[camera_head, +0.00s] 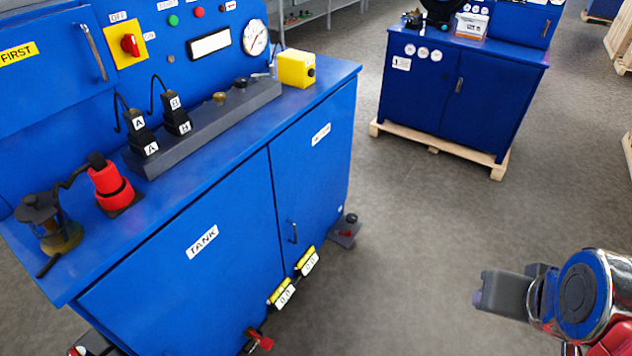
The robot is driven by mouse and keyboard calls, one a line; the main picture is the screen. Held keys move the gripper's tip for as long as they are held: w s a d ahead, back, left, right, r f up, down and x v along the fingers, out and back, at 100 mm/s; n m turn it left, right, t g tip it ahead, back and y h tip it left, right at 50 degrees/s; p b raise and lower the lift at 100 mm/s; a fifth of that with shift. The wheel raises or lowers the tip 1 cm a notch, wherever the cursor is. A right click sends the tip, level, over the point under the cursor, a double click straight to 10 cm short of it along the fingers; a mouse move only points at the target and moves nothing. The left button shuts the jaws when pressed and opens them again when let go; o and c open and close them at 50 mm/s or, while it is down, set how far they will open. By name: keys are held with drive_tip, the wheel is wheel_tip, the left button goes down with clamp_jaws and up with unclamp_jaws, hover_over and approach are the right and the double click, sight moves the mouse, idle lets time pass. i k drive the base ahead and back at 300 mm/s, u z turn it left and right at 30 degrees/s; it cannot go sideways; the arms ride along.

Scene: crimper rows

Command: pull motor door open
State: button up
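The blue cabinet has two front doors. The right-hand door (318,185) has a small white label (321,134) whose word is too small to read surely. It looks shut, flush with the cabinet front. Its small dark vertical handle (293,233) is at the lower left of that door. The wider left door (190,275) is labelled TANK and also looks shut. My gripper (490,294) is at the lower right, well apart from the cabinet and over the floor. I see it from the side, so its opening is hidden.
Yellow-tagged fittings (282,293) and a red valve handle (262,341) stick out low at the cabinet front. A dark foot plate (345,230) lies by its right corner. Another blue cabinet (450,85) stands on a pallet behind. The floor between is clear.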

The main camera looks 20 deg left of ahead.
sight(309, 159)
drive_tip(key=u, duration=0.95)
drive_tip(key=i, duration=0.95)
drive_tip(key=z, duration=0.05)
drive_tip(key=k, duration=0.5)
drive_tip(key=u, duration=0.65)
